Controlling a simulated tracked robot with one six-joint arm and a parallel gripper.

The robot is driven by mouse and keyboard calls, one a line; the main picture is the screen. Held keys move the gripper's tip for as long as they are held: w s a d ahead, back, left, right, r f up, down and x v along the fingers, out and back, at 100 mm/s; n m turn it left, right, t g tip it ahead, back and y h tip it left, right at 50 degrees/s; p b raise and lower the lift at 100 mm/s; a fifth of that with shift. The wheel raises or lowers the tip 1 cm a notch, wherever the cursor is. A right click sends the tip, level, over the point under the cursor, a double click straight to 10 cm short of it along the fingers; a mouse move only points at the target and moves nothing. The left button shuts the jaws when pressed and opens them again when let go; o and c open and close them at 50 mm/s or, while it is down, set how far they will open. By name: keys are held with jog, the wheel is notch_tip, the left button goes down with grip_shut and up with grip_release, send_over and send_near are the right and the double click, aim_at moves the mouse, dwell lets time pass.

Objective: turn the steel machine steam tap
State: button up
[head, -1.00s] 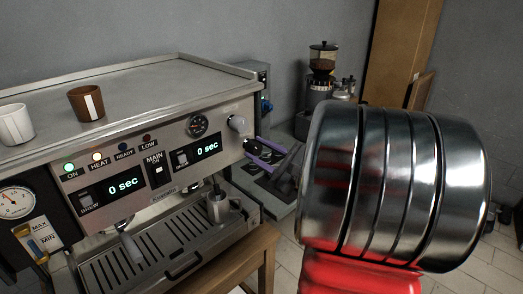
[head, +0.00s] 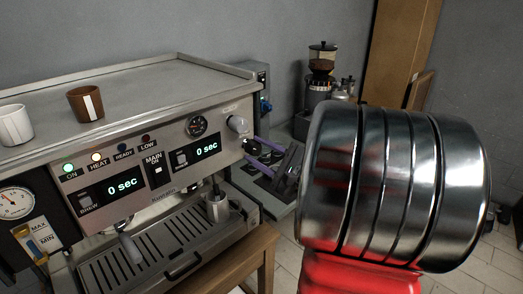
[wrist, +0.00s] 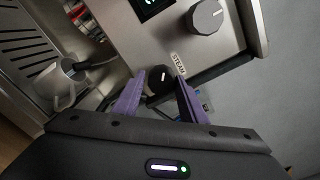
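The steel machine (head: 160,75) stands at the left of the head view. A black knob with a white line (wrist: 160,76) is on its front, beside a STEAM label (wrist: 179,63) in the wrist view. My gripper (wrist: 160,80) has its two purple fingers on either side of this black knob. The fingers look open, with small gaps to the knob; contact is not clear. In the head view my gripper (head: 250,149) is at the machine's right end, just below a larger silver knob (head: 237,124). My silver and red arm hides part of the right side.
A metal jug (head: 217,207) stands on the drip tray (head: 165,250) under the machine. A white cup (head: 15,124) and a brown cup (head: 86,103) stand on top. A grinder (head: 320,85) stands behind. The wrist view also shows the silver knob (wrist: 206,17) close by.

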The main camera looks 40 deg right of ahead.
jog(key=shift+o, duration=1.4)
jog(key=shift+s, duration=0.1)
jog(key=s, duration=1.3)
jog(key=shift+s+d, duration=0.25)
jog(key=shift+s, duration=0.05)
